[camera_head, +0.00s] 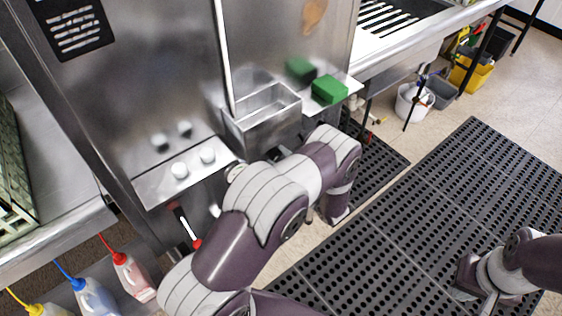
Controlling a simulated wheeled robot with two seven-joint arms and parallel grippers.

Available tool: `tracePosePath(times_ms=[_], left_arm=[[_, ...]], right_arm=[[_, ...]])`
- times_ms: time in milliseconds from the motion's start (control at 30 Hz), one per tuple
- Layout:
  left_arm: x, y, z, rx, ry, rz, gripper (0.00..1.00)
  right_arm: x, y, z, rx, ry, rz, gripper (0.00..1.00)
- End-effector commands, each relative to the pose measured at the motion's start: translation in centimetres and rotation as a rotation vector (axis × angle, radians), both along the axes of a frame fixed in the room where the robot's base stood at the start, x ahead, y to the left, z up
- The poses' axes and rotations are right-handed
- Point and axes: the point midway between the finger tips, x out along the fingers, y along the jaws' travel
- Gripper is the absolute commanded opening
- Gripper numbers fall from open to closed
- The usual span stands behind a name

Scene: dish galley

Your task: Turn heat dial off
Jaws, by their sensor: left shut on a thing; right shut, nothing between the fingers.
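A steel machine front carries a sloped ledge with two white round knobs, one on the left (180,170) and one on the right (207,155). A pale round part (237,172), possibly a dial, shows beside my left arm and is partly covered by it. I cannot read any dial marking. My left arm reaches up from the bottom middle across the machine's lower front, and its gripper is hidden behind the arm's own links. My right gripper (488,299) is low at the right, over the floor mat, shut and away from the machine.
A steel basin (262,116) and a green block (329,90) sit right of the ledge. Squeeze bottles, one of them red-capped (134,277), stand at lower left. Black perforated mats (440,200) cover the floor. A white bucket (413,103) stands at the back.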

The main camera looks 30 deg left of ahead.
Motion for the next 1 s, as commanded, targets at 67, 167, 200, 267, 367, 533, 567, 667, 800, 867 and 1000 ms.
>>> tracePosePath(times_ms=[67, 167, 200, 267, 367, 533, 567, 667, 800, 867, 1000], left_arm=[[0.0, 0.0, -0.3, -0.026, -0.064, 0.0, 0.12], [0.0, 0.0, -0.3, -0.063, -0.152, 0.0, 0.12], [-0.1, 0.0, -0.4, -0.077, -0.186, 0.0, 0.12], [-0.1, 0.0, -0.3, -0.099, -0.241, 0.001, 0.12], [-0.1, 0.0, -0.4, -0.135, -0.328, 0.001, 0.12], [-0.1, 0.0, -0.5, -0.195, -0.471, 0.0, 0.12], [-0.1, 0.0, -0.5, -0.206, -0.497, 0.0, 0.12], [-0.1, 0.0, -0.5, -0.238, -0.573, 0.001, 0.12], [-0.2, 0.1, -0.5, -0.277, -0.668, 0.001, 0.12], [-0.2, 0.1, -0.5, -0.291, -0.701, 0.001, 0.12], [-0.2, 0.1, -0.5, -0.318, -0.767, 0.001, 0.12]], right_arm=[[0.0, 0.0, -0.7, 0.0, 0.0, 0.0, 0.0], [0.0, 0.0, -1.2, 0.0, 0.0, 0.0, 0.0], [0.0, 0.0, -1.4, 0.0, 0.0, 0.0, 0.0], [0.0, 0.0, -1.8, 0.0, 0.0, 0.0, 0.0], [0.0, 0.0, -2.3, 0.0, 0.0, 0.0, 0.0], [0.0, 0.0, -3.4, 0.0, 0.0, 0.0, 0.0], [0.0, 0.0, -3.5, 0.0, 0.0, 0.0, 0.0], [0.0, 0.0, -4.1, 0.0, 0.0, 0.0, 0.0], [0.0, 0.0, -4.8, 0.0, 0.0, 0.0, 0.0], [0.0, 0.0, -5.0, 0.0, 0.0, 0.0, 0.0], [0.0, 0.0, -5.5, 0.0, 0.0, 0.0, 0.0]])
